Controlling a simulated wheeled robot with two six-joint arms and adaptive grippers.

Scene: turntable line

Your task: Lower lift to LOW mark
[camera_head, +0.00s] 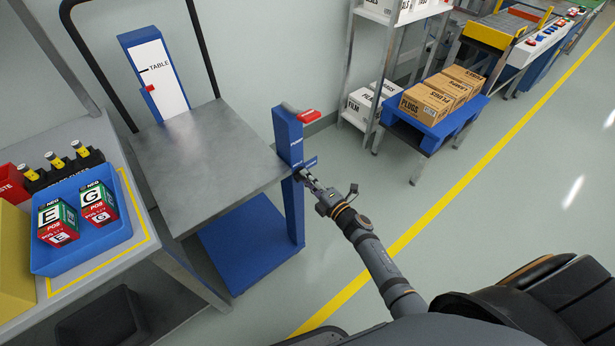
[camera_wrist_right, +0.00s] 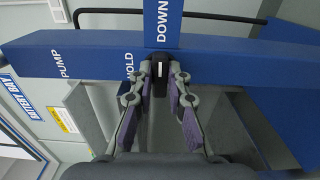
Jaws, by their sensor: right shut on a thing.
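The lift has a grey metal platform (camera_head: 205,160) above a blue base (camera_head: 250,240), with a blue post (camera_head: 288,140) at its right. A white gauge board (camera_head: 160,75) behind the platform carries the word TABLE, a black line and a red pointer (camera_head: 149,88) below that line. I cannot read a LOW label. My right gripper (camera_head: 308,178) is at the post. In the right wrist view my right gripper (camera_wrist_right: 161,78) is shut on a small black lever (camera_wrist_right: 160,77) with a white stripe. The blue plate (camera_wrist_right: 90,58) there reads PUMP, a partly hidden HOLD, and DOWN. My left gripper is out of view.
A bench at left holds a blue tray (camera_head: 115,232) with two boxes marked E and G (camera_head: 97,203). A blue stand (camera_head: 432,130) at right carries PLUGS cartons (camera_head: 428,103). A shelf (camera_head: 352,60) stands behind it. Floor at right is clear around a yellow line.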

